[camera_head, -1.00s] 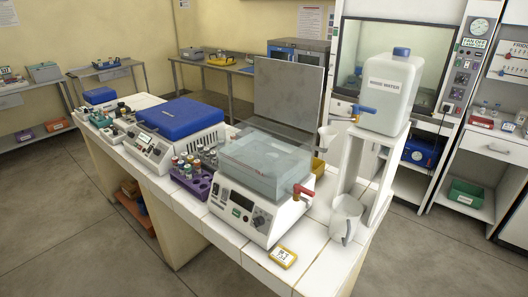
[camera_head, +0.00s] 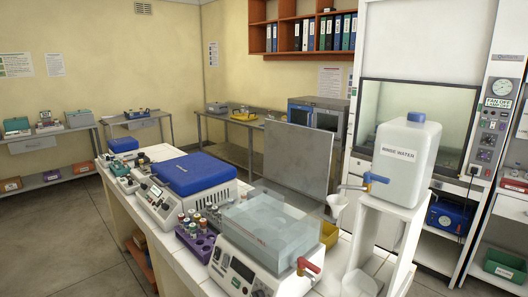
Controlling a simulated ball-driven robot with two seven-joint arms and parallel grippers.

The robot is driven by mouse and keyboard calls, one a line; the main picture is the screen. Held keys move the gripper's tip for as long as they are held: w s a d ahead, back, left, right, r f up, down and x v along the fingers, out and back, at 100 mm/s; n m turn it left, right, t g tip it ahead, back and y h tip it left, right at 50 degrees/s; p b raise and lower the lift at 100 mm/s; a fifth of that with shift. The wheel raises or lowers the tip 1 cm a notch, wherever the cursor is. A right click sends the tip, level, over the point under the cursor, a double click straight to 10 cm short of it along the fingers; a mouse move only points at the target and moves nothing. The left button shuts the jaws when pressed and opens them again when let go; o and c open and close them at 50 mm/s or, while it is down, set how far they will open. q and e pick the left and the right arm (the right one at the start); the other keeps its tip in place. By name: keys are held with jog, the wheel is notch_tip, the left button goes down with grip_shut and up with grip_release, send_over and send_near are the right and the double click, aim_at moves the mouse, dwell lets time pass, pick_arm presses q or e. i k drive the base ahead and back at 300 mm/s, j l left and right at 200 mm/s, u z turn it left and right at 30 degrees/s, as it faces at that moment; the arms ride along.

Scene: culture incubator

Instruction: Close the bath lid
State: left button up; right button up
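The water bath (camera_head: 237,262) stands on the white-tiled bench at the lower middle, with a white body, a control panel and a clear basin on top. A flat grey panel (camera_head: 292,158), which looks like the bath lid, stands upright at the back of the bath, so the bath is open. Its lower edge and hinge are hard to make out through the clear basin. A red-handled tap (camera_head: 308,266) sticks out at the bath's front right corner. Neither of my grippers is in view.
A rinse water tank (camera_head: 407,160) with a blue tap stands on a white stand right of the bath. A purple tube rack (camera_head: 197,240) and a blue-lidded device (camera_head: 193,172) are to the left. Floor is clear at left.

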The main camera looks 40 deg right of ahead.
aim_at(298, 157)
jog(key=l+u, duration=0.15)
jog(key=l, duration=0.25)
jog(key=k+l+u, duration=0.1)
jog(key=l, duration=0.3)
jog(key=k+l+u, duration=0.15)
jog(key=l, duration=0.2)
jog(key=l+u, duration=0.1)
jog(key=l, duration=0.3)
jog(key=k+l+u, duration=0.15)
jog(key=l, duration=0.2)
jog(key=k+l, duration=0.15)
jog(key=l, duration=0.2)
jog(key=k+l, duration=0.1)
jog(key=l, duration=0.25)
jog(key=k+l, duration=0.15)
jog(key=l, duration=0.2)
jog(key=k+l, duration=0.1)
jog(key=l, duration=0.25)
jog(key=k+l, duration=0.15)
jog(key=l, duration=0.2)
jog(key=k+l, duration=0.15)
jog(key=l, duration=0.2)
